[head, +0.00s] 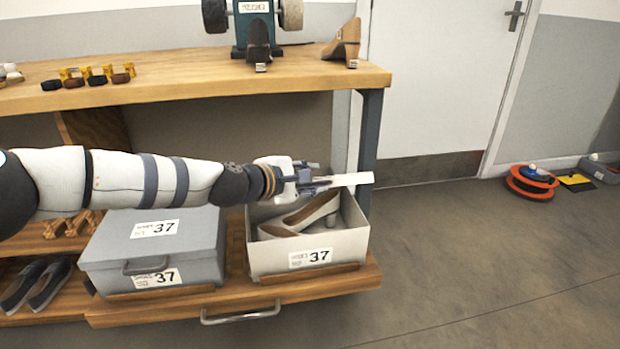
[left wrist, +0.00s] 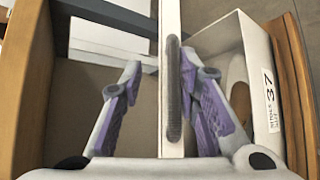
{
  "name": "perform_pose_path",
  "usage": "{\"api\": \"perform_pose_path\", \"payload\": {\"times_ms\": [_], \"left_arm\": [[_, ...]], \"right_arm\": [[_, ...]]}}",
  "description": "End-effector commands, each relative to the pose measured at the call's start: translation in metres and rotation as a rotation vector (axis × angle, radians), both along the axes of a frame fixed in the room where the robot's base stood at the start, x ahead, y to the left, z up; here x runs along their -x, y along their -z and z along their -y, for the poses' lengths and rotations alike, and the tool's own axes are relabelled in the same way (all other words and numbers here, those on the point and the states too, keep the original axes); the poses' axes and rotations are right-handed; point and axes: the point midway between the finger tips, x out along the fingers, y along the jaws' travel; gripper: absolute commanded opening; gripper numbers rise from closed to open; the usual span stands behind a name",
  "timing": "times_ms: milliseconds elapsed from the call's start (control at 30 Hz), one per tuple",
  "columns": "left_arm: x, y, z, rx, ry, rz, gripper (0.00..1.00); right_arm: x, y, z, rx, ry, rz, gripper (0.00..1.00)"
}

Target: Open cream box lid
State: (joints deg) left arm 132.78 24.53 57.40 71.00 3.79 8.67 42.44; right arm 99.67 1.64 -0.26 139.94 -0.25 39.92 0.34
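The cream box (head: 309,256), labelled 37, stands on the low shelf at the right, with its top open and a pair of cream shoes (head: 305,217) visible inside. Its lid (head: 350,180) is raised off the front opening and shows as a narrow pale strip at the back of the box. In the left wrist view the lid's edge, with a dark grey handle (left wrist: 173,88), runs between my fingers. My left gripper (head: 318,184) has its fingers apart, one on each side of this edge, with a gap on the left. It also shows in the left wrist view (left wrist: 164,68). My right gripper is not in view.
A closed grey box (head: 110,245), also labelled 37, stands left of the cream box. The wooden workbench (head: 190,85) above carries shoes and a machine. Dark shoes (head: 38,285) lie on the lower left shelf. The floor (head: 470,270) at the right is mostly clear, with an orange reel (head: 531,183).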

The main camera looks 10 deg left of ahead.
Motion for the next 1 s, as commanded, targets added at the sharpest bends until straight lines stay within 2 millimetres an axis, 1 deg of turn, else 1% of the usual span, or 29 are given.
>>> {"api": "perform_pose_path", "payload": {"times_ms": [67,167,267,400,500,600,733,967,1000], "left_arm": [[0.001,0.0,-0.001,0.0,0.0,-0.001,0.3],[0.009,-0.006,-0.007,0.001,-0.002,0.0,0.3],[0.028,-0.015,-0.019,0.001,-0.001,0.0,0.3],[0.059,-0.03,-0.037,0.003,-0.001,0.001,0.3],[0.077,-0.039,-0.048,0.001,-0.001,0.001,0.3],[0.088,-0.044,-0.055,0.001,-0.001,0.0,0.3],[0.094,-0.047,-0.058,0.0,0.0,0.001,0.3],[0.095,-0.047,-0.058,0.0,0.0,0.001,0.3],[0.095,-0.053,-0.058,0.0,0.0,0.005,0.3]], "right_arm": [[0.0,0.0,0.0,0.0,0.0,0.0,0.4],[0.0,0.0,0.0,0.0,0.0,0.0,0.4],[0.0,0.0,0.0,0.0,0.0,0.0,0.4],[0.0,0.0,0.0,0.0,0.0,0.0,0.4],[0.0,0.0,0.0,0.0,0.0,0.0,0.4],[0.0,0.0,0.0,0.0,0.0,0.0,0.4],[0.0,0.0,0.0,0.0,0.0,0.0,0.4],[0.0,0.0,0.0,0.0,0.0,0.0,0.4],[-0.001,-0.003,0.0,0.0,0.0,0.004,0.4]]}}
